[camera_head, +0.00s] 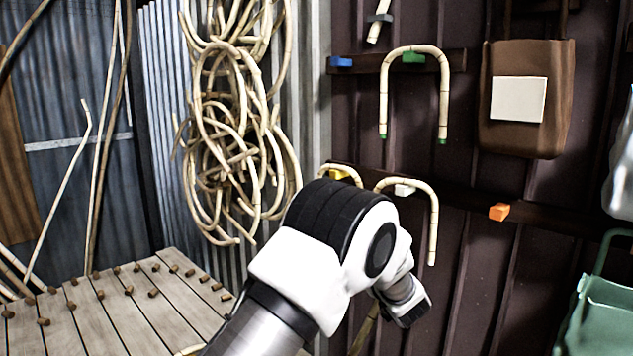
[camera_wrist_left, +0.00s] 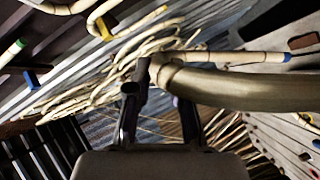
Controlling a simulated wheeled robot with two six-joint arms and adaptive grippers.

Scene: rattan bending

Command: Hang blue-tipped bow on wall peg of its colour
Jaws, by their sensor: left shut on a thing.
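The blue wall peg (camera_head: 341,62) is bare, at the left end of the upper rail; a blue peg also shows in the left wrist view (camera_wrist_left: 31,79). My left gripper (camera_wrist_left: 158,85) is shut on a pale rattan bow (camera_wrist_left: 235,88). A blue band (camera_wrist_left: 287,57) marks one end of it, at the right of the left wrist view. In the head view my own left arm hides the fingers and most of the bow. My right gripper is not in view.
A green-tipped bow (camera_head: 384,95) hangs on the green peg (camera_head: 413,57), right of the blue one. Below, bows hang at the yellow peg (camera_head: 340,174) and white peg (camera_head: 404,190). The orange peg (camera_head: 499,212) is bare. A rattan coil bundle (camera_head: 235,130) hangs left.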

